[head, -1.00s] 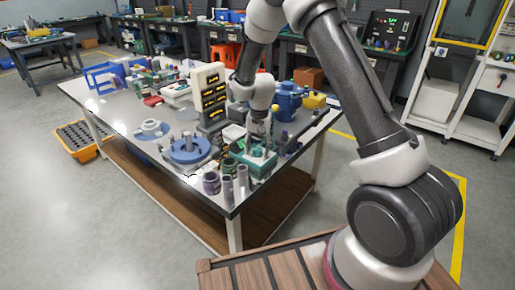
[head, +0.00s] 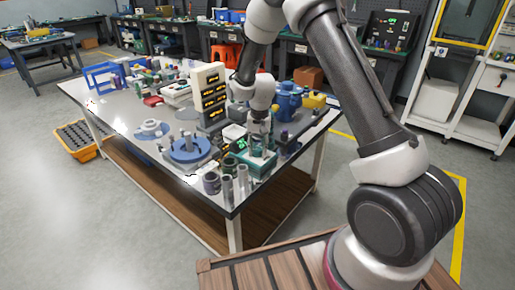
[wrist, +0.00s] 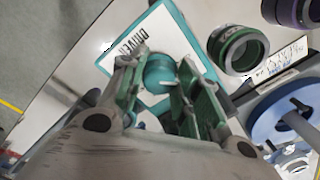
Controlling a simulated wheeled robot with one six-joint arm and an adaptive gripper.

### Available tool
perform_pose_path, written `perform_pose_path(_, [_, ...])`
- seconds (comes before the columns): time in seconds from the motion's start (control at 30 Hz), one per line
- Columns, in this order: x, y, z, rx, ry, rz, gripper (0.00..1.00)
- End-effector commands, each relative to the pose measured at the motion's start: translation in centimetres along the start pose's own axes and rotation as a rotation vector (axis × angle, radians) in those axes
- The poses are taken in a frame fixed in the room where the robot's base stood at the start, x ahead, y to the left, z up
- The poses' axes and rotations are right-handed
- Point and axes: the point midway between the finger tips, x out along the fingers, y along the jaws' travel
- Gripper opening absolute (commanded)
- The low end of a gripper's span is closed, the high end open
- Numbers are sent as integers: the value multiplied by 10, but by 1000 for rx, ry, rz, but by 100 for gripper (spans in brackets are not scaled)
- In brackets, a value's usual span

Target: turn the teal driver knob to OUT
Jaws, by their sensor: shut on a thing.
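The teal driver knob (wrist: 160,72) shows in the wrist view on a teal-edged box with a white top plate marked DRIVER (wrist: 115,60). My gripper (wrist: 155,85) is over the plate, with one finger on each side of the knob, shut on it. In the head view the teal driver box (head: 258,168) stands near the front right corner of the white table, with my gripper (head: 258,145) pointing down at it. The fingers hide part of the knob. I cannot read an OUT mark or the knob's setting.
In the wrist view a green ring (wrist: 240,50) and a blue disc (wrist: 280,118) lie to the right of the box. In the head view grey cylinders (head: 228,188) stand left of it, and a blue pot-like part (head: 288,100) stands behind.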

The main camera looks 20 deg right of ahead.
Motion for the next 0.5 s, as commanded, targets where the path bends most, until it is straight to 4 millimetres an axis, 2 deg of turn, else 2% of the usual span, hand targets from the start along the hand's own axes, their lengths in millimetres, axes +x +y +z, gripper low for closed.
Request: perform_pose_path(0.5, [0, 1, -1, -396, -18, 0, 9])
